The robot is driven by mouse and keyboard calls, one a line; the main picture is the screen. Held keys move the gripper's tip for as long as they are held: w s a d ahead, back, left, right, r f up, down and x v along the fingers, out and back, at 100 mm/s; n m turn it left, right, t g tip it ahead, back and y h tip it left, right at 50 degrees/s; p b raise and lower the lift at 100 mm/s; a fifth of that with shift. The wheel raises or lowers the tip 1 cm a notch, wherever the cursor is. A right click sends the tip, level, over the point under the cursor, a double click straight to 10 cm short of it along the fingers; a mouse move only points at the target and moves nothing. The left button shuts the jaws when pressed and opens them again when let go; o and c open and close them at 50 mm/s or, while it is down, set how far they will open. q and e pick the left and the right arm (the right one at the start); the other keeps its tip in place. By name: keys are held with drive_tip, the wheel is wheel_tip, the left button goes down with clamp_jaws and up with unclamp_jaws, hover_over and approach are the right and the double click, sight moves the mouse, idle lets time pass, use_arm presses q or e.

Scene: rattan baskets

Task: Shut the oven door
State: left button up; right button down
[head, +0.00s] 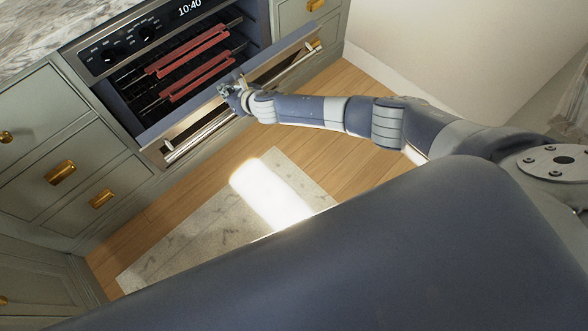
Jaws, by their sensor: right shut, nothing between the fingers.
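The oven (165,50) is built into the cabinets at the upper left, with a dark control panel and a clock at its top. Its door (290,47) is partly open and tilted outward, so the racks with red bars (195,77) show inside. A metal handle (198,137) runs along the outer face of the door. My right gripper (229,90) is shut and empty at the middle of the door's upper edge. It hides a short stretch of the door there, and I cannot tell whether it touches. My left gripper is not in the view.
Green cabinets with brass handles (60,172) stand left of the oven, and another drawer (298,12) is to its right. A marble counter (50,30) is at the top left. A mat (175,235) lies on the clear wooden floor.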

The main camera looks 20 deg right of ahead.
drive_tip(key=shift+r, duration=0.35)
drive_tip(key=v, duration=1.1)
drive_tip(key=shift+s, duration=0.45)
drive_tip(key=shift+d+f, duration=0.15)
